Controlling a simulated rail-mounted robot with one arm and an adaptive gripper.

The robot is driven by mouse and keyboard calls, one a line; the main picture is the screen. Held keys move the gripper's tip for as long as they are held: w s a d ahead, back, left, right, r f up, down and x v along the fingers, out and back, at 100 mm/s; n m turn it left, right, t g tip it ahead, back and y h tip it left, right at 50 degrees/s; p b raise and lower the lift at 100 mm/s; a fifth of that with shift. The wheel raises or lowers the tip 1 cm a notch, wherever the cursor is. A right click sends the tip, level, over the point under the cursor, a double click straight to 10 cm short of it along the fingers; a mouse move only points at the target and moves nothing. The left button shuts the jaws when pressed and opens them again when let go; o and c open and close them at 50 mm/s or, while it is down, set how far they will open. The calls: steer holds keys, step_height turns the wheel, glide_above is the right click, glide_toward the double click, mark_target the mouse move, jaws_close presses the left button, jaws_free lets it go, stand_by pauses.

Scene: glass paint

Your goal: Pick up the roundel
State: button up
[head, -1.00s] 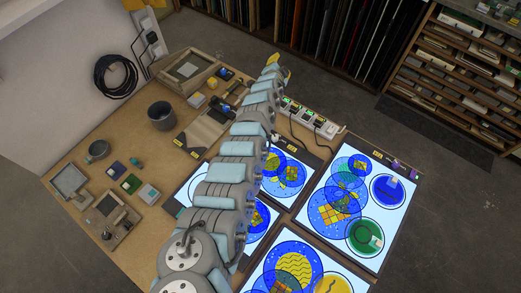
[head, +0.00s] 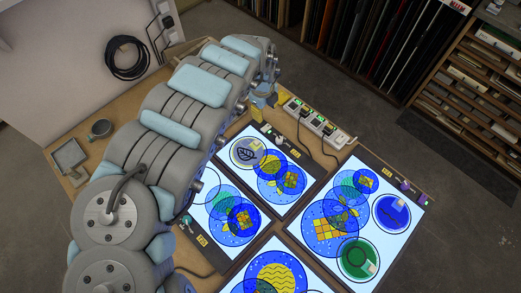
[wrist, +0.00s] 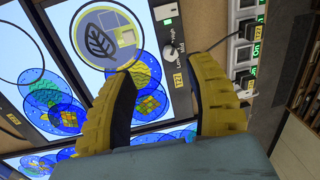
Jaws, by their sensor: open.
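A clear, dark-rimmed roundel with a leaf drawing and a small yellowish square (head: 247,152) lies on the far-left lit panel in the head view. In the wrist view this leaf roundel (wrist: 75,35) is at upper left, beyond the left finger. A blue roundel (head: 391,214) and a green roundel (head: 352,258) lie on the right panel. My gripper (wrist: 164,70) is open and empty, its two yellow fingers apart, above the panel's edge strip and beside the leaf roundel. In the head view my gripper (head: 276,102) is partly hidden by my arm.
Lit panels with printed coloured circles cover the table's right part. A power strip with plugs (head: 318,121) lies along the far edge; it also shows in the wrist view (wrist: 244,50). Glass racks stand behind.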

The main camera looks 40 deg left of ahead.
steer(key=s+g, duration=0.1)
steer(key=s, duration=0.2)
glide_above(257, 142)
steer(key=shift+m, duration=0.3)
step_height(257, 142, down, 11)
steer(key=shift+w+f, duration=0.15)
steer(key=shift+a+f, duration=0.15)
steer(key=shift+f, duration=0.2)
steer(key=shift+f, duration=0.15)
steer(key=shift+f, duration=2.45)
